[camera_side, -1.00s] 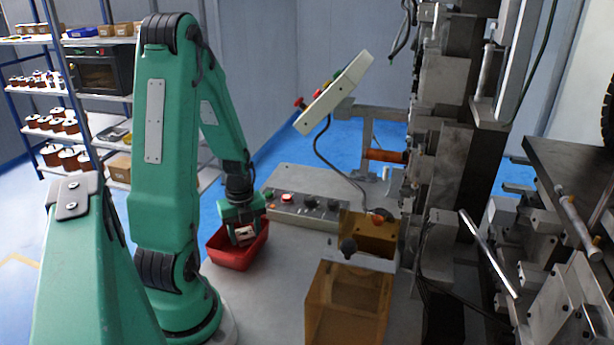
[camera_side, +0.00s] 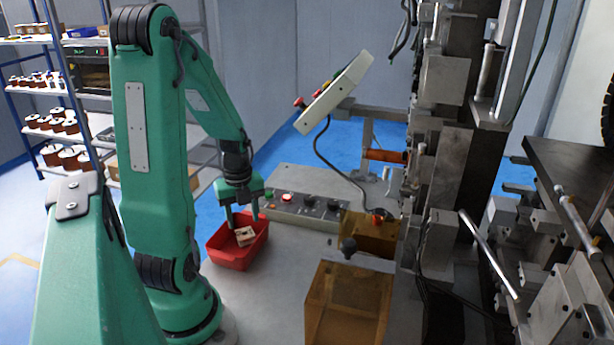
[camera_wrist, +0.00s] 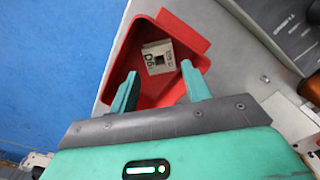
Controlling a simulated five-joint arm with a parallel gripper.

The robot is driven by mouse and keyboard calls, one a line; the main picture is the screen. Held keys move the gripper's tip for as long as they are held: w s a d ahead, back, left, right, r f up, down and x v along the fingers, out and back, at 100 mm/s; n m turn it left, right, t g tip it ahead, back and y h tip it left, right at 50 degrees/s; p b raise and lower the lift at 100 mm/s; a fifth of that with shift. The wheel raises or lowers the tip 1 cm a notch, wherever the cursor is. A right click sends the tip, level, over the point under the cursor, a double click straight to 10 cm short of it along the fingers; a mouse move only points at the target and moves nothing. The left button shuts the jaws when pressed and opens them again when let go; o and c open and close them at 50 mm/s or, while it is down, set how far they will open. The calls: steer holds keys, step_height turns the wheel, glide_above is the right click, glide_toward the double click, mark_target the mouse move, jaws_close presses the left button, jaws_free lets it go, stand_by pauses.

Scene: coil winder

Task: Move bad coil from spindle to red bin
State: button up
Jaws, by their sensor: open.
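The coil (camera_side: 245,236) is a small pale block with a square hole, lying in the red bin (camera_side: 237,258). In the wrist view the coil (camera_wrist: 158,57) shows dark printed marks and lies on the floor of the red bin (camera_wrist: 185,36). My gripper (camera_side: 243,216) is above the bin with its green fingers apart and empty. In the wrist view my gripper's fingers (camera_wrist: 160,88) frame the near part of the bin, with the coil beyond their tips and apart from them. The spindle is not clearly made out among the machine parts.
A control box (camera_side: 305,207) with buttons and knobs sits behind and right of the bin. An amber box (camera_side: 347,300) stands on the table at front right. The tall winder machine (camera_side: 440,150) fills the right. The table between bin and amber box is clear.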

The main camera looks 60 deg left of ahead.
mark_target(249, 234)
step_height(249, 234, up, 7)
stand_by(0.4)
steer(key=shift+f, duration=0.1)
stand_by(0.5)
steer(key=w+d+r+n+t, duration=0.1)
steer(key=d+r+n+t, duration=0.1)
steer(key=d+r+n, duration=0.2)
steer(key=w+d+r+n+t, duration=0.1)
steer(key=d+r+n, duration=0.2)
steer(key=d+n, duration=0.5)
steer(key=w+d+r+n+t, duration=0.1)
steer(key=d+r+n, duration=0.3)
steer(key=d, duration=0.6)
steer(key=shift+w+d+r+n+t, duration=0.2)
steer(key=shift+r+n+t, duration=0.15)
steer(key=shift+n+t, duration=0.65)
